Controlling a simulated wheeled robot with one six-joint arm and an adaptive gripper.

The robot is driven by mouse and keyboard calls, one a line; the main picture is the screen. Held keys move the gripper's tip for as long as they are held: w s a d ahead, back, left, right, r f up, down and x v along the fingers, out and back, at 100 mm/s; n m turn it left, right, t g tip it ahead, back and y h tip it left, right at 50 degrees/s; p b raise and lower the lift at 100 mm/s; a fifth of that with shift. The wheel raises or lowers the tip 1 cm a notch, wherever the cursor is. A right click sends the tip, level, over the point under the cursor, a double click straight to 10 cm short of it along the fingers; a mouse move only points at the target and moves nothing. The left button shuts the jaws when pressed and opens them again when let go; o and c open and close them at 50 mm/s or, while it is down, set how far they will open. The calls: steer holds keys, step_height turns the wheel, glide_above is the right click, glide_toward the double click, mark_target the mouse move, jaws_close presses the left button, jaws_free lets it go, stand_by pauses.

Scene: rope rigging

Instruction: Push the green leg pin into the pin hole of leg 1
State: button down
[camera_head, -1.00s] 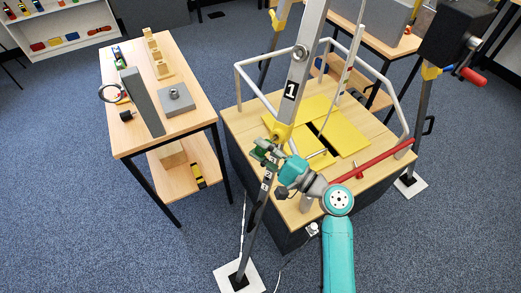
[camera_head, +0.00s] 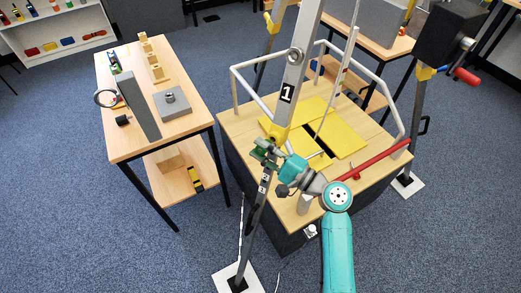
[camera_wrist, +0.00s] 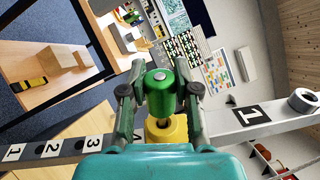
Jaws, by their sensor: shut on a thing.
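Leg 1 (camera_head: 286,95) is the grey leg with a black "1" label, standing tilted at the platform. Its yellow collar (camera_head: 277,134) sits below the label, and a darker lower section (camera_head: 255,205) with numbered marks runs down to a white foot plate. In the wrist view the yellow collar (camera_wrist: 167,130) lies right behind the green leg pin (camera_wrist: 160,88). My gripper (camera_wrist: 160,92) is shut on the green pin, one finger on each side. In the head view my gripper (camera_head: 270,153) is at the leg just below the collar. The pin hole is hidden behind the pin.
A wooden platform (camera_head: 235,125) with white rails and yellow panels (camera_head: 345,138) stands behind my arm. A red bar (camera_head: 375,159) crosses its right side. A side table (camera_head: 185,125) with blocks and tools stands left. Open blue carpet lies front left.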

steer(key=shift+w+d+f, duration=0.25)
steer(key=shift+w, duration=0.3)
steer(key=shift+w+d+f, duration=0.2)
steer(key=shift+w+d, duration=0.05)
steer(key=shift+w, duration=0.25)
steer(key=c, duration=0.8)
jaws_free()
steer(key=shift+o, duration=0.2)
steer(key=v, duration=1.2)
